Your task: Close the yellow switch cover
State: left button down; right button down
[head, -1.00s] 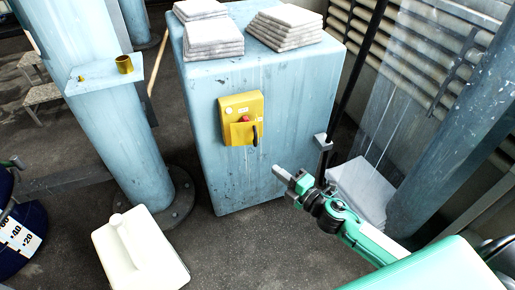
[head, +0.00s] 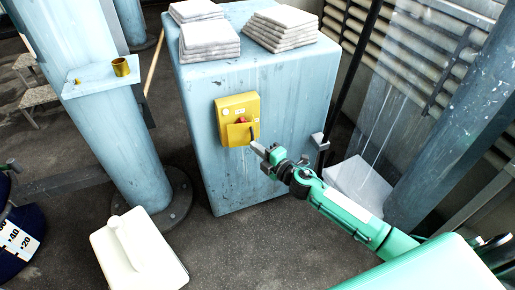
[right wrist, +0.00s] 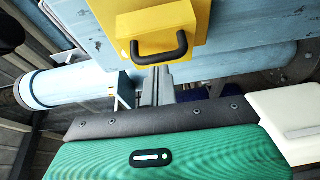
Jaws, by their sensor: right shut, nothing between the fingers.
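The yellow switch box (head: 224,108) is on the front of the light blue cabinet. A red switch (head: 241,120) shows on it, above a yellow cover flap (head: 236,134) that stands out from the lower part of the box. A black handle (head: 252,133) is on the flap's right side. In the right wrist view the yellow cover (right wrist: 125,22) and its black handle (right wrist: 160,58) are at the top. My right gripper (head: 257,149) is shut and empty, just below the handle; its fingertips (right wrist: 157,76) look very near it, and contact is unclear.
The light blue cabinet (head: 285,110) carries stacks of white-grey slabs (head: 280,25). A blue pillar (head: 105,130) stands left, and a white canister (head: 140,255) is on the floor in front. A grey post (head: 319,148) is close to my right arm.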

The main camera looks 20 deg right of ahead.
aim_at(247, 134)
jog(key=shift+w, duration=0.15)
